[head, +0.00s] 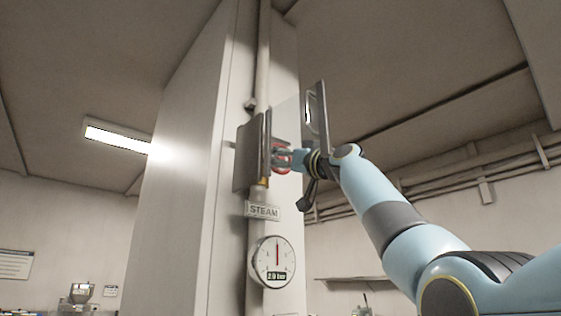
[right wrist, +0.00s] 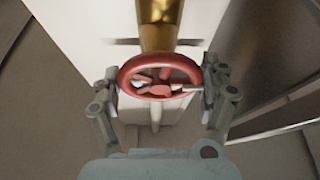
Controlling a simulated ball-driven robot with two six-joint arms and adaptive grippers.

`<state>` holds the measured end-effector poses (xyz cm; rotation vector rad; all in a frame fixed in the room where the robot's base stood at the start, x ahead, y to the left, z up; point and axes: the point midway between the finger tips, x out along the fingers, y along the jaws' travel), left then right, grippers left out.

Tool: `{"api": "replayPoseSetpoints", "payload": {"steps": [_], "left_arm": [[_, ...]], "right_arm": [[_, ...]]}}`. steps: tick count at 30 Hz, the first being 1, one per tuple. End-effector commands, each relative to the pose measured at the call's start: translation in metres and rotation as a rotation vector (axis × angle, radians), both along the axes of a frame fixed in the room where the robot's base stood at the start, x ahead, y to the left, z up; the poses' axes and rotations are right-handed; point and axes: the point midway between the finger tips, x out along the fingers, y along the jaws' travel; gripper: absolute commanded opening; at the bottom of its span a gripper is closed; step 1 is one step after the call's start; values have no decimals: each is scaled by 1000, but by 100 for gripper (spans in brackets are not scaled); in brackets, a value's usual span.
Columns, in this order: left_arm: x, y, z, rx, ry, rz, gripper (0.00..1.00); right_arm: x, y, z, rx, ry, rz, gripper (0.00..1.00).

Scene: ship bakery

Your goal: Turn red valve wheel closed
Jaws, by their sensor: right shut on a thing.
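The red valve wheel (right wrist: 160,72) sits on a brass valve body (right wrist: 159,24) in the right wrist view. My right gripper (right wrist: 158,88) is shut on the wheel, with one finger at each side of its rim. In the head view a small part of the red wheel (head: 281,159) shows beside the grey housing on the column, mostly hidden by my right gripper (head: 284,158). My left gripper is not in view.
An open cover panel (head: 318,118) stands to the right of the wheel, close to my right wrist. A grey plate (head: 249,155) is to its left. Below are a STEAM sign (head: 263,211) and a round gauge (head: 273,262) reading about 2.9 bar.

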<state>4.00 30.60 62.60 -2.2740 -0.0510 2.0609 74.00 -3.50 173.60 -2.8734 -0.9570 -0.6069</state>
Motion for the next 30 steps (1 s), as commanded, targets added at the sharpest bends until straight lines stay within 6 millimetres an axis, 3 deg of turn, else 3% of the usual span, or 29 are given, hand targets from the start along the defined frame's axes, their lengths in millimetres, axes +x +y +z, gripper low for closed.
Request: {"api": "replayPoseSetpoints", "payload": {"steps": [15,16,20,30], "left_arm": [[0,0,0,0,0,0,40],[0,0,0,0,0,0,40],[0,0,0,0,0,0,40],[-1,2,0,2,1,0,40]], "right_arm": [[1,0,-2,18,17,0,46],[1,0,-1,18,17,0,80],[0,0,-1,18,16,0,97],[0,0,3,18,13,0,100]]}}
